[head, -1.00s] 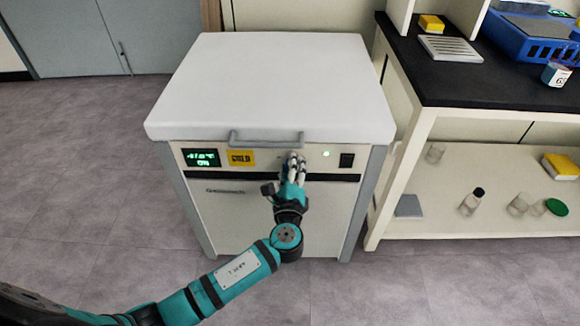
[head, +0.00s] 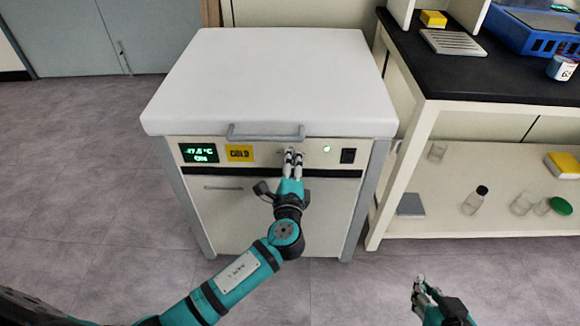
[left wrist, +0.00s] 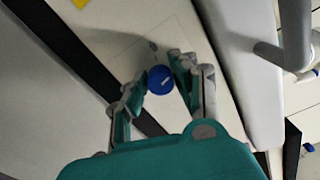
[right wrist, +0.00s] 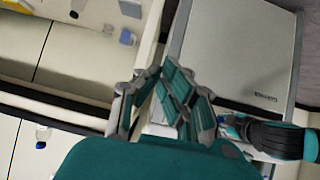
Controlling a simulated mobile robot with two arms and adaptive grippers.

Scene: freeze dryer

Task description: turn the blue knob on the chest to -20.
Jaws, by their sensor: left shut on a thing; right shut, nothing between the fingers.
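The white chest (head: 270,75) stands ahead with its control panel along the top of its front. The blue knob (left wrist: 160,80) shows in the left wrist view, with a pale pointer mark on its face. My left gripper (head: 293,153) is at the panel and shut on the knob, one finger on each side. In the head view the fingers hide the knob. The green display (head: 199,153) left of it seems to read about -17.5 °C, with ON below. My right gripper (head: 419,284) is shut and empty, low at the right, apart from the chest.
A yellow COLD label (head: 240,154), a green light (head: 327,149) and a black switch (head: 348,156) are on the panel. The grey lid handle (head: 266,133) sits just above my left fingers. A black-topped bench (head: 490,75) stands close at the right.

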